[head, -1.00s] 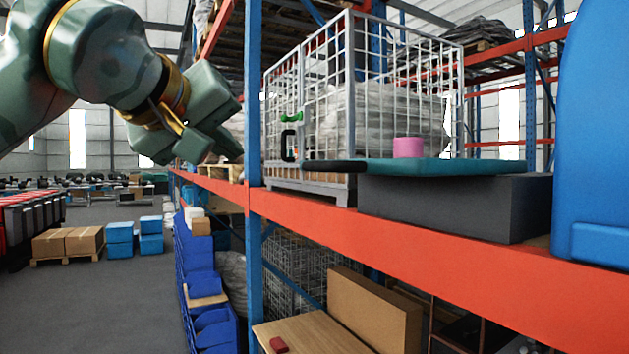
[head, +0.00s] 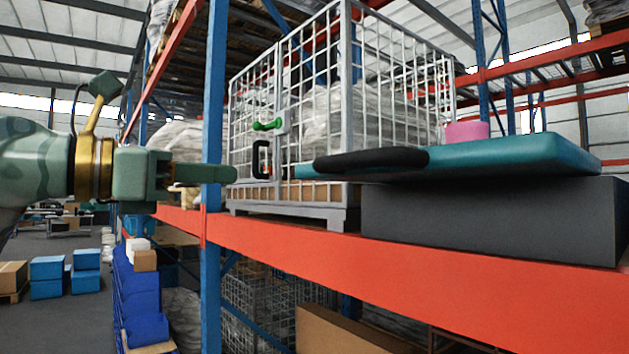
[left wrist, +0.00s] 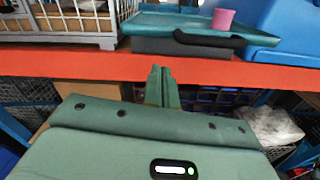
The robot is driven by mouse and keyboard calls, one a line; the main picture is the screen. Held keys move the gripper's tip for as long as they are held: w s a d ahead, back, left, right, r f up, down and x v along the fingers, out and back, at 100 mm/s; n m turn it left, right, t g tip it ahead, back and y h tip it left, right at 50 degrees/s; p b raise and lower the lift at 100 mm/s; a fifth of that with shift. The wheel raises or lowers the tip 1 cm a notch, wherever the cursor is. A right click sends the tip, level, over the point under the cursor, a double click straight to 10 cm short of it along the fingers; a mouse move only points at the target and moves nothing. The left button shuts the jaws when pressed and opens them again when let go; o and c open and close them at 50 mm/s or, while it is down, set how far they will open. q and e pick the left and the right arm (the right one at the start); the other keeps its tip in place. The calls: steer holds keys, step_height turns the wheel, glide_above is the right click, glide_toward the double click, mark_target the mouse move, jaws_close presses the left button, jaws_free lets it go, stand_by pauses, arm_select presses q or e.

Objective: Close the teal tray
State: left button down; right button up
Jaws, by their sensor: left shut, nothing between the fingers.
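The teal tray (head: 520,153) lies flat on top of a dark grey box (head: 490,218) on the shelf. Its black handle (head: 372,161) juts out past the box toward the left in the head view. A pink cup (head: 467,131) stands on the tray. The wrist view also shows the tray (left wrist: 165,20), its handle (left wrist: 208,39) and the cup (left wrist: 222,18). My left gripper (head: 232,174) is shut and empty. In the head view it points right, at about handle height, with a gap to the handle. In the wrist view its fingertips (left wrist: 160,72) show below the handle. My right gripper is not in view.
A wire mesh cage (head: 300,110) with a green latch stands behind the handle. A blue rack post (head: 213,110) is beside my left fingers. The orange shelf beam (head: 420,262) runs below the box. A blue container (left wrist: 285,25) stands right of the tray.

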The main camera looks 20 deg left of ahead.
arm_select(q)
steer(key=d+n, duration=0.1)
steer(key=n, duration=0.1)
steer(key=p, duration=0.5)
glide_toward(327, 176)
steer(key=x, duration=0.6)
steer(key=shift+w+r, duration=0.1)
steer(key=shift+w+d, duration=0.25)
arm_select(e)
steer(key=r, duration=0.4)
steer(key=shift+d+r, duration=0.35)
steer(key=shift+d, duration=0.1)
